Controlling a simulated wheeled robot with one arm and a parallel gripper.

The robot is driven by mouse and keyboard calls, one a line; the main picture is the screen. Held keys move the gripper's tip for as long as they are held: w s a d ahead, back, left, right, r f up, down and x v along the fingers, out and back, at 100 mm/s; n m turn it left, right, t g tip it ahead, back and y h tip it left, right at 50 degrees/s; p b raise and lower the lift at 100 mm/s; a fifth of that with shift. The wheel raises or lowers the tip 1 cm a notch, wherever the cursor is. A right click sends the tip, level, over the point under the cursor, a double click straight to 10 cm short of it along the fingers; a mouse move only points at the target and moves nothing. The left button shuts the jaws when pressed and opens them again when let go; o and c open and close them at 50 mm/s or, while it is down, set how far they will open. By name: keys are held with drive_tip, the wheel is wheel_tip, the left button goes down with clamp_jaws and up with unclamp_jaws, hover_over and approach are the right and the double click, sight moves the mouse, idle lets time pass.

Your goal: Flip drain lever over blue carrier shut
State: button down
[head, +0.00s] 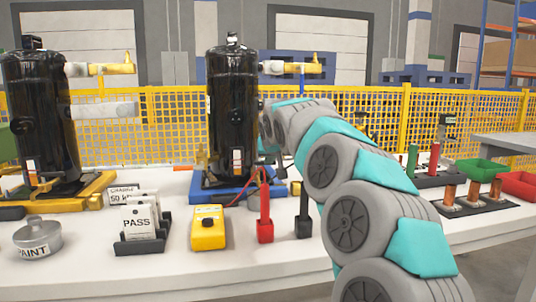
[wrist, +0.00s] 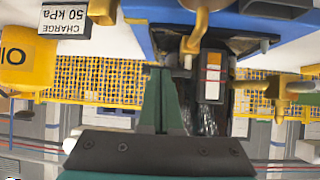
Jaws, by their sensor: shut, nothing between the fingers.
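The blue carrier (head: 221,197) stands on the white table under a glossy black compressor (head: 226,112). Above it, a brass valve (head: 292,67) sticks out to the right at the compressor's upper side. Its blue lever (head: 302,78) hangs down, across the line of the brass pipe. My arm reaches in from the lower right, and its far end is beside the compressor, below the valve. My gripper's fingers are hidden there. In the wrist view my gripper (wrist: 166,72) is shut and empty, with the blue carrier (wrist: 150,42) close to its tips.
A second compressor (head: 38,110) stands on a yellow carrier (head: 95,190) at left, with its own brass valve (head: 112,69). PASS cards (head: 138,222), a yellow box (head: 207,228), a paint tin (head: 38,238) and red and black probes stand in front. A yellow fence (head: 165,120) runs behind.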

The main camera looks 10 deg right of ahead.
drive_tip(key=shift+a, duration=0.1)
drive_tip(key=shift+s+a+b, duration=0.1)
drive_tip(key=shift+a+b, duration=0.25)
drive_tip(key=shift+a, duration=0.35)
drive_tip(key=shift+s+r, duration=0.1)
drive_tip(key=v, duration=1.3)
drive_tip(key=shift+s+a, duration=0.25)
drive_tip(key=shift+s, duration=0.05)
drive_tip(key=shift+r, duration=0.15)
